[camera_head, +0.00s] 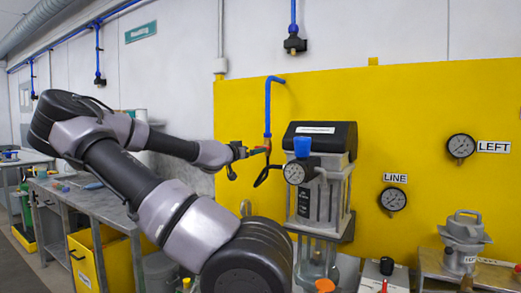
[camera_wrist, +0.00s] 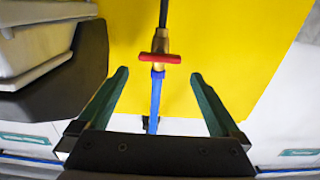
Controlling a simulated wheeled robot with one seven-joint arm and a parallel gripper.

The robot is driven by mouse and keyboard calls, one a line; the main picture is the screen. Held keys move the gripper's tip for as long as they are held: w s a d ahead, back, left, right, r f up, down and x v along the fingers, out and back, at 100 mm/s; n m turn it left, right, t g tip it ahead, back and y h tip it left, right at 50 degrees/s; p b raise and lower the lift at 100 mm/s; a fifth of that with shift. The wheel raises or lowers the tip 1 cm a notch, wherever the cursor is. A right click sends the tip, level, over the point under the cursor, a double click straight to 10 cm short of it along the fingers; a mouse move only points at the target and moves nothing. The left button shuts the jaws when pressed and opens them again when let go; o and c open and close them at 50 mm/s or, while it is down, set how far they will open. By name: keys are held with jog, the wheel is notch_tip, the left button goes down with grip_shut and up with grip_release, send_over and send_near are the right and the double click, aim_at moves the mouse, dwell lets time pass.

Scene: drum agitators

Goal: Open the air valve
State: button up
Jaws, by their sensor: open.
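The air valve is a brass body (camera_wrist: 160,44) with a red handle (camera_wrist: 159,58), centred in the wrist view. The handle lies crosswise to the blue pipe (camera_wrist: 155,95) and the black hose (camera_wrist: 163,14). My gripper (camera_wrist: 160,73) is open and empty. Its two green fingers stand on either side of the pipe, with the handle between and just beyond their tips in the picture. I see no contact. In the head view my gripper (camera_head: 257,151) is at the lower end of the blue pipe (camera_head: 267,105), where the valve is small and partly hidden.
A yellow panel (camera_head: 410,100) stands behind the valve. A grey unit with a gauge (camera_head: 294,172) and blue cap (camera_head: 302,147) stands close to the right of my gripper. Two wall gauges (camera_head: 461,146) are farther right. A grey workbench (camera_head: 100,203) is at left.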

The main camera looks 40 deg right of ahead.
jog(key=x, duration=0.7)
jog(key=shift+f, duration=0.1)
jog(key=c, duration=1.1)
jog(key=shift+o, duration=0.2)
